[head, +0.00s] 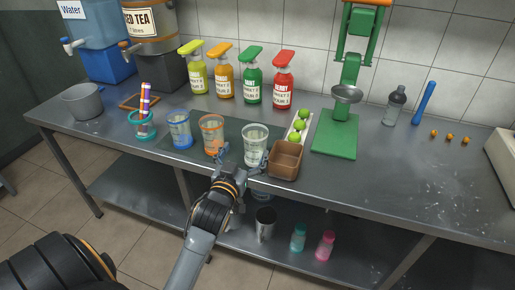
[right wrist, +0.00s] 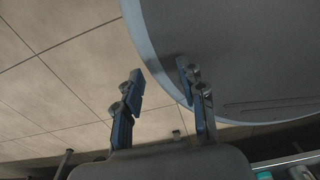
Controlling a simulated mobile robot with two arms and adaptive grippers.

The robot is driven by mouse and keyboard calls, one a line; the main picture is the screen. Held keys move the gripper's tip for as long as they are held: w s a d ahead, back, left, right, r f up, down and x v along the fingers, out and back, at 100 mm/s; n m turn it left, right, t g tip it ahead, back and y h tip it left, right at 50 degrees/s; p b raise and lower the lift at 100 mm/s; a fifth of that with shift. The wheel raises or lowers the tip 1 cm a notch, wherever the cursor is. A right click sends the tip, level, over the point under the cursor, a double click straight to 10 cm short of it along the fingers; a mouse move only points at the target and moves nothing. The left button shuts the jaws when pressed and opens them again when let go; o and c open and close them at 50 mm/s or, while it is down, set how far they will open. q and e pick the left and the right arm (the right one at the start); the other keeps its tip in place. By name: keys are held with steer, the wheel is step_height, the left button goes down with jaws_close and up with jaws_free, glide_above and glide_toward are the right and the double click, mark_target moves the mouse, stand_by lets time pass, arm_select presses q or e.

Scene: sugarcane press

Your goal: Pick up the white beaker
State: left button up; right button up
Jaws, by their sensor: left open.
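The white beaker (head: 256,140) is a clear cup with a white rim, standing upright near the front edge of the metal table in the head view. My left gripper (head: 243,159) is open at the front of the beaker, with one finger toward its left side and the other near its lower right. I cannot tell whether the fingers touch it. My right gripper (right wrist: 160,73) shows in the right wrist view, its fingers apart with nothing between them. The beaker is not seen in that view.
An orange beaker (head: 212,135) and a blue beaker (head: 180,130) stand to the left. A brown square bowl (head: 286,160) sits close on the right, with a tray of green limes (head: 299,126) behind it. Several pump bottles stand at the back.

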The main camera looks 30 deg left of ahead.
mark_target(251, 142)
arm_select(q)
steer(key=shift+x, duration=1.15)
steer(key=shift+w+r, duration=0.2)
steer(key=shift+w, duration=0.35)
steer(key=x, duration=0.3)
steer(key=shift+w+r+p, duration=0.2)
steer(key=shift+w+p, duration=0.15)
steer(key=shift+w+a, duration=0.15)
steer(key=shift+w, duration=0.25)
arm_select(e)
steer(key=shift+w+d+r, duration=0.1)
steer(key=shift+d+r, duration=0.25)
steer(key=shift+d, duration=0.4)
arm_select(q)
steer(key=c, duration=1.4)
steer(key=shift+o, duration=0.2)
arm_select(e)
steer(key=shift+a, duration=0.25)
